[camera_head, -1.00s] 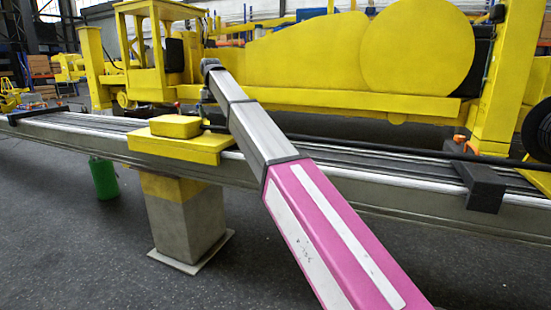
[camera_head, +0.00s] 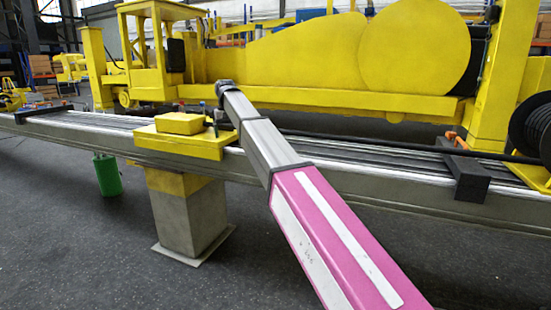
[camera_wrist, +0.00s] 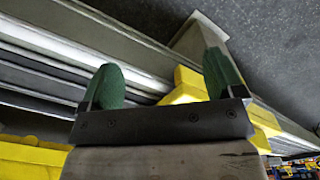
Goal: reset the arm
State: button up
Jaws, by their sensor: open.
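In the head view my arm reaches up from the lower right, and its far end stands in front of the long grey boom (camera_head: 370,195), beside the yellow plate (camera_head: 150,140) and its small yellow block (camera_head: 180,123). The gripper's fingers are too small or hidden to make out there. In the wrist view my gripper (camera_wrist: 163,82) is open, its two green fingers wide apart. No object is gripped. Yellow parts and the grey rails (camera_wrist: 60,62) show behind and between the fingers.
A concrete post (camera_head: 190,222) stands under the boom, with a green bin (camera_head: 107,175) to its left. Dark clamps (camera_head: 466,176) lie across the boom. A large yellow machine (camera_head: 300,62) and a black reel (camera_head: 532,125) stand behind it. The near floor is clear.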

jog(key=s+d+f+m, duration=0.1)
jog(key=s+d+f, duration=0.4)
jog(key=d+f, duration=0.6)
jog(key=s+d+f+m, duration=0.1)
jog(key=s+d+f, duration=0.6)
jog(key=f, duration=0.6)
jog(key=s+d+f+m, duration=0.1)
jog(key=s+d+f, duration=0.3)
jog(key=d+f, duration=0.75)
jog(key=s+d+f+m, duration=0.1)
jog(key=s+d+f, duration=0.8)
jog(key=s, duration=0.4)
jog(key=shift+s+f, duration=0.4)
jog(key=shift+f, duration=0.05)
jog(key=shift+d, duration=0.1)
